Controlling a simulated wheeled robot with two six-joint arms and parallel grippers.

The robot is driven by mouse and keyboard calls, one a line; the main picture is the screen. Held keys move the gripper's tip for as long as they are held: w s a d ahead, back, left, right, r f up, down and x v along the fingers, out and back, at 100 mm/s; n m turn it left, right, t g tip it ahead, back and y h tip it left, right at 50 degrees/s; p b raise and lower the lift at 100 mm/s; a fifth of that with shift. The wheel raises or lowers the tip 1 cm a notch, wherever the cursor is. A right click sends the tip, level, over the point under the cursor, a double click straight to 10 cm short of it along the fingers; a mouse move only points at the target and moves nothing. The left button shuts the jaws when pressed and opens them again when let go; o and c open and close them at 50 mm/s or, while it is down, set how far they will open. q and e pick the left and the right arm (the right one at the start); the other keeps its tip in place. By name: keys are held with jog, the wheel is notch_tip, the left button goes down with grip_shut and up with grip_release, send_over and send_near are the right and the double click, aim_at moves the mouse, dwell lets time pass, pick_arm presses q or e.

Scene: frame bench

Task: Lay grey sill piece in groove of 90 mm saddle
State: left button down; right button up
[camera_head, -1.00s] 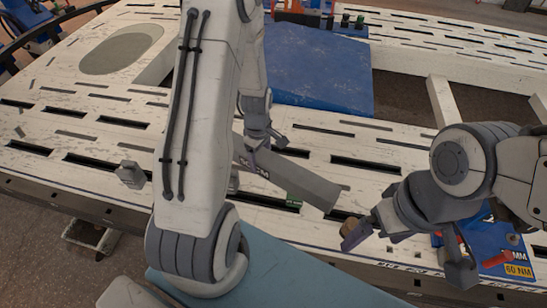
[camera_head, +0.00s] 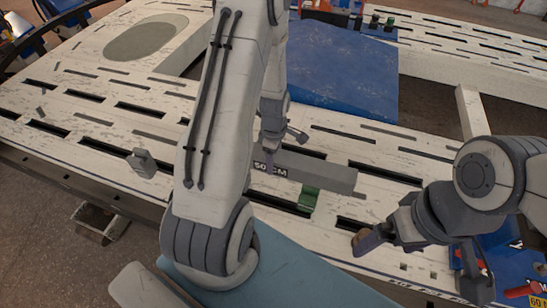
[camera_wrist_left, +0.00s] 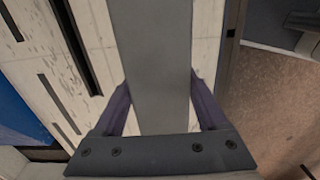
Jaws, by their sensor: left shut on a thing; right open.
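The grey sill piece (camera_head: 315,173) is a long bar with a "50 CM" label. My left gripper (camera_head: 270,160) is shut on it near its left end and holds it over the slotted white bench. In the left wrist view the sill piece (camera_wrist_left: 152,65) runs between the purple fingers. A green block (camera_head: 308,199), perhaps a saddle, stands just in front of the bar; its groove and size marking are not readable. A grey block (camera_head: 142,163) stands further left.
A blue mat (camera_head: 510,265) with red-handled tools is at the front right.

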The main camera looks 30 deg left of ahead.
pick_arm(q)
jog(key=shift+f+b, duration=1.75)
jog(key=shift+f, duration=0.95)
jog(key=shift+f+b, duration=0.8)
jog(key=shift+f, duration=0.65)
jog(key=shift+c, duration=0.5)
grip_release()
jog(key=shift+o, duration=0.5)
jog(key=shift+f, duration=0.15)
notch_tip(320, 180, up, 11)
jog(key=p, duration=0.2)
jog(key=shift+f+p, duration=0.15)
jog(key=shift+p, duration=0.25)
